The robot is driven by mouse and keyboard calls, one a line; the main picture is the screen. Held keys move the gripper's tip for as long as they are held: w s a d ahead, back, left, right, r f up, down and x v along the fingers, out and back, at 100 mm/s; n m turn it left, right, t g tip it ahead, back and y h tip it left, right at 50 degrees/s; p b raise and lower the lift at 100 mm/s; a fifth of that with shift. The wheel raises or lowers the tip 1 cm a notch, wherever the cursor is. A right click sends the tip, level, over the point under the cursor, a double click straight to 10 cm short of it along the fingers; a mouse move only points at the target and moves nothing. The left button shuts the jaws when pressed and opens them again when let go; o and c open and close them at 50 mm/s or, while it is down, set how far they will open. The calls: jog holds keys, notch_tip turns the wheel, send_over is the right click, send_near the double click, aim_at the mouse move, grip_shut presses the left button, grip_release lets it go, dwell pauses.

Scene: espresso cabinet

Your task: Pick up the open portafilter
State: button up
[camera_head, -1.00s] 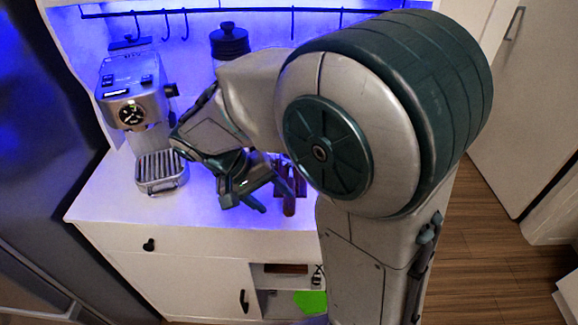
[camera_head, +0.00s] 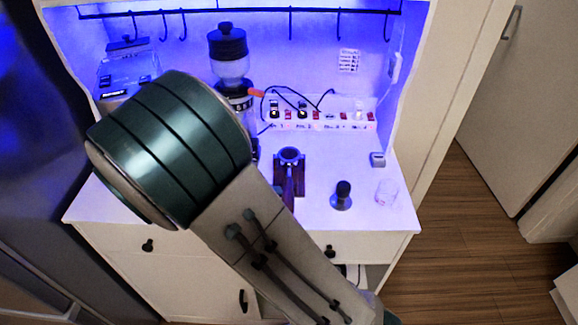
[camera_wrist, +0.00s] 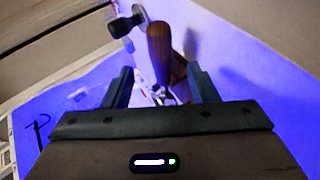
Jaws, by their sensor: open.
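In the head view the portafilter (camera_head: 290,156) has a round metal basket at the top and a dark reddish handle pointing toward the cabinet's front. It rests on a brown wooden stand (camera_head: 277,178) on the white counter. My arm hides my gripper in this view. In the wrist view my gripper (camera_wrist: 162,87) is open, with a finger on each side. A brown wooden piece, apparently the portafilter handle (camera_wrist: 160,52), shows ahead between the fingers, with a bright metal part near the fingertips. I cannot tell whether either finger touches it.
A dark tamper (camera_head: 342,197) and a clear glass (camera_head: 386,193) stand to the right of the stand. A grinder (camera_head: 229,57) and a power strip (camera_head: 318,115) are behind.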

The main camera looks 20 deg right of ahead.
aim_at(289, 180)
jog(key=x, duration=0.2)
jog(key=p+x, duration=0.1)
jog(key=x, duration=0.2)
jog(key=shift+w+d+f+p, duration=0.1)
jog(key=shift+w+d+p, duration=0.2)
grip_shut()
